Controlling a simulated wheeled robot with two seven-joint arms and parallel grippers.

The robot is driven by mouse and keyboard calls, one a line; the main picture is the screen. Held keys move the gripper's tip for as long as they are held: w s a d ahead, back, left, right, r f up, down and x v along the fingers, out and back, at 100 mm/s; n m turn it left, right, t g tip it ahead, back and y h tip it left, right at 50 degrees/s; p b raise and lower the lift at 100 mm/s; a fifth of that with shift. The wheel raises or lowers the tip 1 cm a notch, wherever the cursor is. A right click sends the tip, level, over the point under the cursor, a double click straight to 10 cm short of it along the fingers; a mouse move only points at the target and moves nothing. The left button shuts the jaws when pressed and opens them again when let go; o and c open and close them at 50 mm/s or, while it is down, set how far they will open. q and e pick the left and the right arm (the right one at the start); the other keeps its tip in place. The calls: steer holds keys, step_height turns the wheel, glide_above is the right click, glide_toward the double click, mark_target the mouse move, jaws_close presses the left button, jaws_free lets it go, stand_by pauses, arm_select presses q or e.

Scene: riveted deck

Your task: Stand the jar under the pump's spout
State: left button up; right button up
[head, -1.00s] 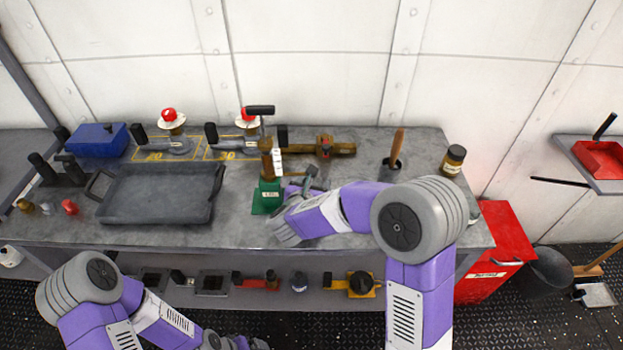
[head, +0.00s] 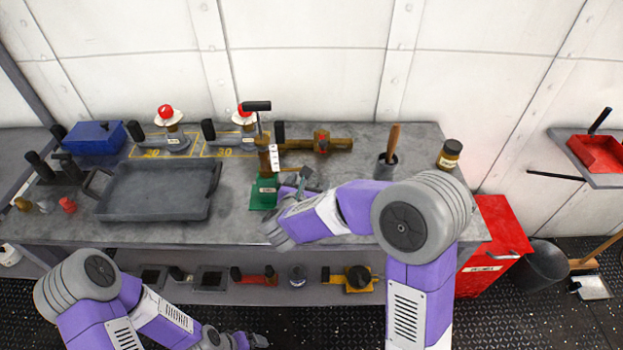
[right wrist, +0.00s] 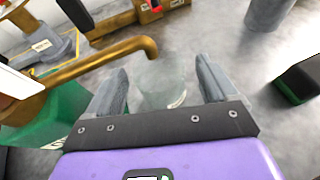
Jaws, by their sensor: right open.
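The pump (head: 264,163) is a brass column with a black handle on a green base, on the bench. In the right wrist view its brass spout (right wrist: 112,53) reaches over from the left and bends down at the tip. A clear glass jar (right wrist: 165,88) stands on the bench there, its mouth at the spout's tip; I cannot tell if it is centred below it. My right gripper (right wrist: 163,82) is open, one finger on each side of the jar, with a gap showing at the right. In the head view my right gripper (head: 303,182) hides the jar. My left gripper (head: 250,341) is low, at the bottom edge.
A grey tray (head: 157,215) lies left of the pump. A brass valve fitting (head: 320,142) lies behind it. A grey pot with a wooden handle (head: 386,166) and a dark-lidded amber jar (head: 449,154) stand to the right. A red cabinet (head: 490,240) stands beyond the bench's right end.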

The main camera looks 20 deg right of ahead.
steer(key=p+v, duration=0.1)
steer(key=v, duration=0.8)
steer(key=shift+s, duration=0.15)
